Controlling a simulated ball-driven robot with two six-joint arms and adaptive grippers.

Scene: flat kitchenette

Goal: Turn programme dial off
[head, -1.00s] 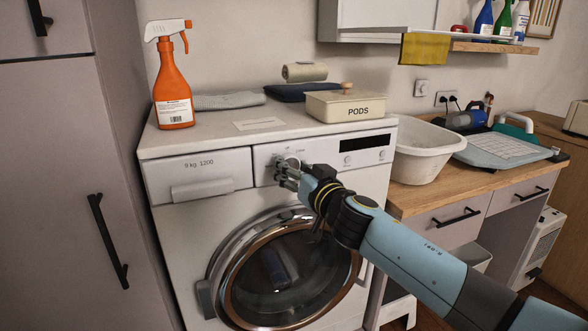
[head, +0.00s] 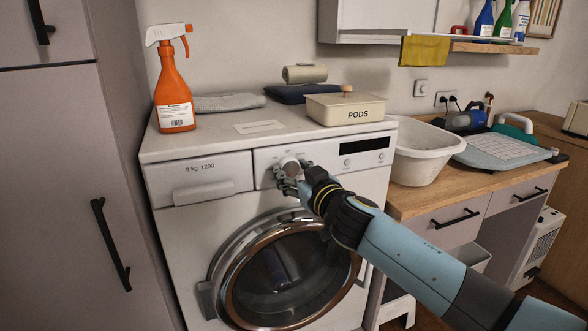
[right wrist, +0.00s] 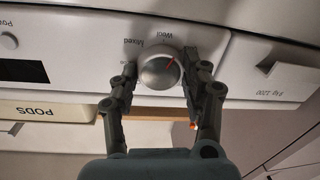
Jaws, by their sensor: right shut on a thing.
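The programme dial (head: 291,163) is a round silver knob on the washing machine's (head: 215,225) front panel. Any label beyond the right finger is hidden. My right gripper (head: 286,176) is shut on the dial, with a finger on either side of it in the right wrist view (right wrist: 160,66). My left gripper is not in view.
A detergent drawer (head: 200,177) is left of the dial, and a dark display (head: 364,145) is right. The round door (head: 285,275) is below. On top stand an orange spray bottle (head: 173,90) and a PODS box (head: 350,107). A white basin (head: 423,150) stands on the counter.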

